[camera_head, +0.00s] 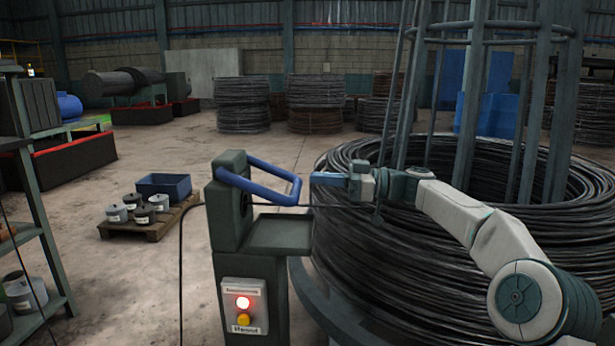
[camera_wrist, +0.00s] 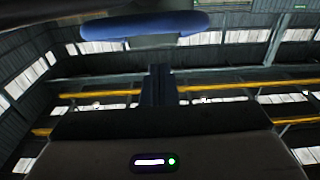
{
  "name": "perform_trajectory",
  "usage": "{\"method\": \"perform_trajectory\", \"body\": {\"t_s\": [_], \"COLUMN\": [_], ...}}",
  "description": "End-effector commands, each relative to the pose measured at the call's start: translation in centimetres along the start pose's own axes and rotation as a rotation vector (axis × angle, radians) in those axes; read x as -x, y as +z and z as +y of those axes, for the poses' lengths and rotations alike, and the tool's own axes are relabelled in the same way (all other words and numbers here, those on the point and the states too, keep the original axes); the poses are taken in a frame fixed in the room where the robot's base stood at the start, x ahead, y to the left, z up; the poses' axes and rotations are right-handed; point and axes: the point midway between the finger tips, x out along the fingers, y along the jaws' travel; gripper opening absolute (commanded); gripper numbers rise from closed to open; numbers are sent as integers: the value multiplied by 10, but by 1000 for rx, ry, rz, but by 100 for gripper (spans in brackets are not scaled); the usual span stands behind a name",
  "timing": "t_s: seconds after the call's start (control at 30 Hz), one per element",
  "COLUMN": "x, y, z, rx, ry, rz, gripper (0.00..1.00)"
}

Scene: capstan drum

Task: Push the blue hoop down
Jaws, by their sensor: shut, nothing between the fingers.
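The blue hoop (camera_head: 255,189) sticks out to the right from the dark green machine post (camera_head: 230,215) in the head view. It slopes slightly down toward its free end. My gripper (camera_head: 313,179) is just right of the hoop's free end, at about its height, and points left toward it. Its blue fingers are shut with nothing between them. A small gap seems to lie between fingertips and hoop. In the wrist view the hoop (camera_wrist: 158,25) crosses the top, beyond the shut fingers (camera_wrist: 158,85). I cannot tell there whether they touch.
A tray-like shelf (camera_head: 282,233) sits below the hoop. A control box (camera_head: 244,305) with a lit red lamp and a yellow button is on the front. Coiled black wire (camera_head: 375,265) fills the right under my arm. A pallet with cans (camera_head: 148,225) stands left.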

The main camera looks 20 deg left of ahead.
Motion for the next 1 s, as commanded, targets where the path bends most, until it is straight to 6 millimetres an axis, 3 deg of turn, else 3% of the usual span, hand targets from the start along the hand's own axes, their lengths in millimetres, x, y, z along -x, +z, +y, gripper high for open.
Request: {"method": "perform_trajectory", "body": {"t_s": [0.13,0.4,0.83,1.0], "x": [30,55,56,38], "y": [13,26,26,14], "z": [0,-1,-2,-21], "rx": [0,4,0,-101], "ry": [2,-2,-3,2], "rz": [3,3,-5,-143], "gripper": [0,0,0,0]}}
